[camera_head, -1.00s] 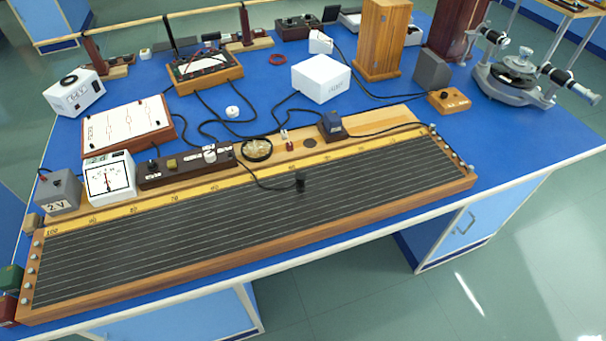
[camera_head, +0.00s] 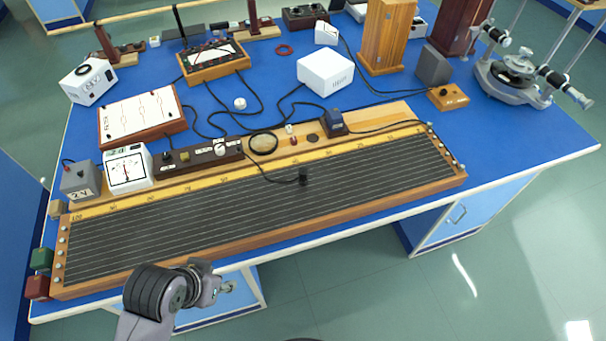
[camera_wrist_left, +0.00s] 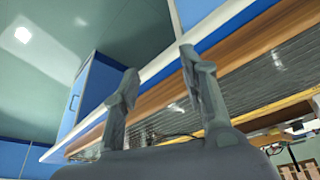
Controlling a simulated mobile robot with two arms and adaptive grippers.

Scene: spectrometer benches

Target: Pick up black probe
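The black probe (camera_head: 303,175) is a small dark cylinder standing on the dark wire-strung board (camera_head: 240,205), right of its middle, with a black lead running up to its left. My left arm comes in at the bottom left of the head view, in front of the bench edge; its fingers are not clear there. In the left wrist view my left gripper (camera_wrist_left: 158,82) has its two fingers spread wide with nothing between them, the board and bench edge behind. The probe cannot be made out in that view. My right gripper is in neither view.
Loose black cables cross the blue bench top (camera_head: 262,82). The board's right half is clear of arms.

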